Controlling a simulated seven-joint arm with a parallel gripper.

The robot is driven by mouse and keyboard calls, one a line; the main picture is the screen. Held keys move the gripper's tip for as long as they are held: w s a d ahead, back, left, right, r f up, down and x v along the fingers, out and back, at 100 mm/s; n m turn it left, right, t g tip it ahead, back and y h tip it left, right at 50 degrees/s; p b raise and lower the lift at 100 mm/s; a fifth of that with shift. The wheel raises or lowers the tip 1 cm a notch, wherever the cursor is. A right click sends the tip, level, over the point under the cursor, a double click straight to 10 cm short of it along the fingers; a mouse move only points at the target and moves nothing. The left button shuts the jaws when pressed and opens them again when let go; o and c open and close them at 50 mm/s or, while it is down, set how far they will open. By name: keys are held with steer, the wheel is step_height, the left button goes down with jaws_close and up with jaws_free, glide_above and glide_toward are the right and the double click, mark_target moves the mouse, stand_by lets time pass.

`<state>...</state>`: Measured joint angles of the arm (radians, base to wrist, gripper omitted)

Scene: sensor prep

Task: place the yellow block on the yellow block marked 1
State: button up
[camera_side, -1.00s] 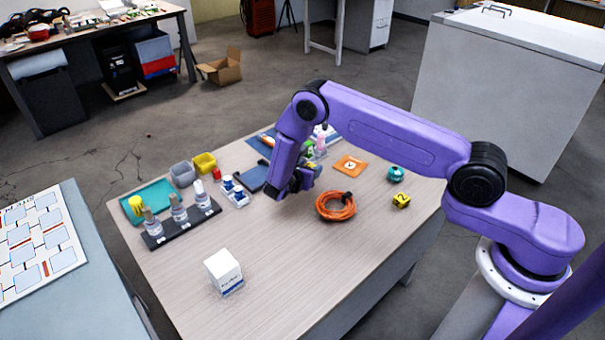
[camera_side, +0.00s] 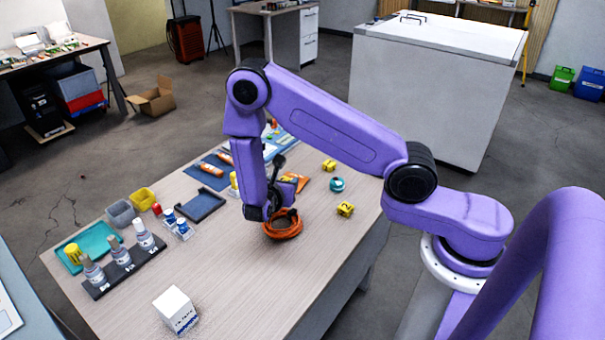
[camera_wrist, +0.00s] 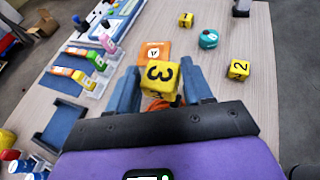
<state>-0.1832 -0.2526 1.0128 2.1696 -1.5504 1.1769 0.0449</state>
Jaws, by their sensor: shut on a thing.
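My gripper (camera_wrist: 160,84) is shut on a yellow block (camera_wrist: 158,77) with a black 3 on its face, held between the two blue-grey fingers in the wrist view. Another yellow block (camera_wrist: 185,19) stands at the top of the wrist view, its mark too small to read; it also shows at the far side of the table in the side view (camera_side: 329,165). A yellow block marked 2 (camera_wrist: 238,69) stands to the right; it is also in the side view (camera_side: 345,209). In the side view my wrist mostly hides the gripper's hold.
An orange cable coil (camera_side: 282,223) lies on the table by my gripper. A teal roll (camera_wrist: 208,39) and an orange card (camera_wrist: 155,52) lie near the blocks. Bottles, bins and a white box (camera_side: 175,310) stand on the left side. The table around the blocks is mostly clear.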

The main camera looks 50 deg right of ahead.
steer(key=s+d+r, duration=0.1)
steer(key=s+d, duration=0.3)
steer(key=d, duration=0.7)
steer(key=s+d+r, duration=0.2)
steer(key=s+d, duration=0.1)
steer(key=d, duration=0.8)
glide_above(329, 165)
steer(key=shift+g, duration=0.3)
steer(key=f, duration=0.9)
steer(key=shift+s+a+f, duration=0.25)
steer(key=shift+w+d+f, duration=0.2)
steer(key=shift+w+f, duration=0.1)
steer(key=shift+f, duration=1.6)
steer(key=shift+f, duration=0.1)
steer(key=o, duration=1)
